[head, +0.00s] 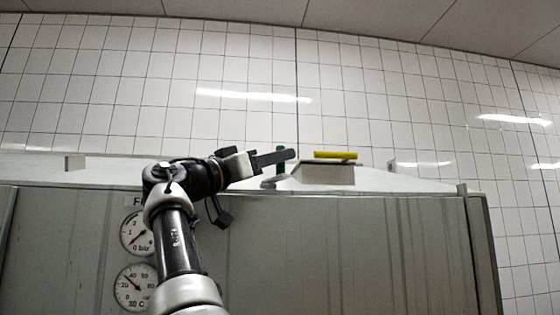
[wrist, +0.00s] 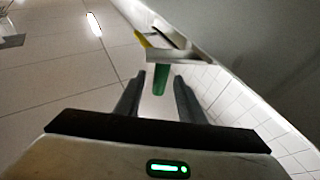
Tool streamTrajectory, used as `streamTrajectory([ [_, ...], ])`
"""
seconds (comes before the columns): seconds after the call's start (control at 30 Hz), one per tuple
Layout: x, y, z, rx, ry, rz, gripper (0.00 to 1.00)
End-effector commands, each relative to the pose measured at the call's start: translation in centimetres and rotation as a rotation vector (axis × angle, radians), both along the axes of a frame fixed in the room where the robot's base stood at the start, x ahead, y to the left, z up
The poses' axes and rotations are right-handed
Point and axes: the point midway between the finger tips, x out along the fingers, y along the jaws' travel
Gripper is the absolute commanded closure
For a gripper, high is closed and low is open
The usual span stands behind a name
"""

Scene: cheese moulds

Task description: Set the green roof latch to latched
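The green roof latch (head: 281,160) stands upright on top of the grey cabinet, at the left end of a pale box-like fitting (head: 325,173). My gripper (head: 292,154) reaches in from the left at the latch's height and overlaps it in the head view, hiding its middle. In the wrist view the green latch (wrist: 160,80) shows between the two fingertips of my gripper (wrist: 160,76), which are spread apart. A gap shows on each side of the latch. I cannot tell how deep it lies between the fingers.
A yellow handle (head: 335,155) lies flat on top of the fitting, right of the green latch. Two dials (head: 137,232) are on the cabinet front (head: 350,250). Small blocks stand on the roof at left (head: 75,162) and right (head: 392,166). A tiled wall rises behind.

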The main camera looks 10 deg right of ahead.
Motion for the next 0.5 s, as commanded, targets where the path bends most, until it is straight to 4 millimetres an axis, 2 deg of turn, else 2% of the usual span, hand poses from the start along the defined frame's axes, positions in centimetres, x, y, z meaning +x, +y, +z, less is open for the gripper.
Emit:
streamTrajectory([
  [0.03,-0.5,0.9,-0.9,0.000,0.001,0.004,0.64],
  [0.5,-6.1,9.5,-5.0,-0.001,0.001,0.004,0.64],
])
